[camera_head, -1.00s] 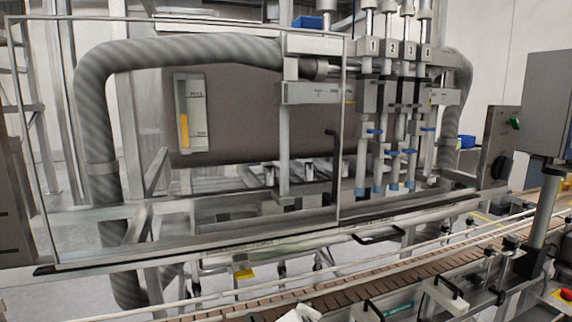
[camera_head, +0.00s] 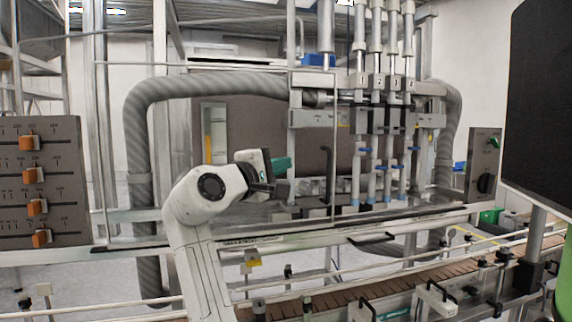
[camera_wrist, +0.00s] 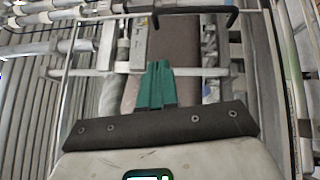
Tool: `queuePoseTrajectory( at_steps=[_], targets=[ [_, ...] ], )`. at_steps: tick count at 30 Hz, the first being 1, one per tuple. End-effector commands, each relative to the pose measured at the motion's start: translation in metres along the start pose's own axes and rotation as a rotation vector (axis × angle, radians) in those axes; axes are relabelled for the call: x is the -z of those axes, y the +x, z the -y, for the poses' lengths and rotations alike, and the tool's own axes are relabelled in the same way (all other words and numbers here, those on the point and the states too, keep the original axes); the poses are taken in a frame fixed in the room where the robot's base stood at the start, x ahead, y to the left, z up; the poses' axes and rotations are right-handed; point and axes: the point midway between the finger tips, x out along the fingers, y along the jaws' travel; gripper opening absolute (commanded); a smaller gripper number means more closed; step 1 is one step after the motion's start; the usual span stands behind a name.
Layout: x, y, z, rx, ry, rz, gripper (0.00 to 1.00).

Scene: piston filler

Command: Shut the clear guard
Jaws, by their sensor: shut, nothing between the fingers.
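The clear guard is a see-through panel in a thin metal frame (camera_head: 334,110). It stands in front of the left part of the filler, and its right edge is just left of the numbered nozzles (camera_head: 372,140). Its black upright handle (camera_head: 327,168) is near that right edge and also shows at the top of the wrist view (camera_wrist: 196,10). My gripper (camera_head: 288,163) is left of the handle and apart from it. Its green fingers (camera_wrist: 157,86) are shut with nothing between them, pointing toward the handle in the wrist view.
A conveyor (camera_head: 370,290) with rails runs along the front. A control panel with orange knobs (camera_head: 38,180) stands at left, and a dark screen (camera_head: 540,95) at right. A grey side box (camera_head: 483,165) stands right of the nozzles, which are uncovered in front.

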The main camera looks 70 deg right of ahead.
Motion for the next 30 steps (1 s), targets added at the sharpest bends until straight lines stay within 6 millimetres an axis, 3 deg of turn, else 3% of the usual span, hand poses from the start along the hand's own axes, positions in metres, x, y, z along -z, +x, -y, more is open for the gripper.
queuePoseTrajectory(
  at_steps=[13,21,30],
  targets=[
    [-0.001,0.087,-0.001,0.003,0.002,0.001,0.0],
    [-0.025,0.107,0.0,0.002,0.003,-0.001,0.0],
    [-0.028,0.111,0.001,0.002,0.002,-0.002,0.0]
  ],
)
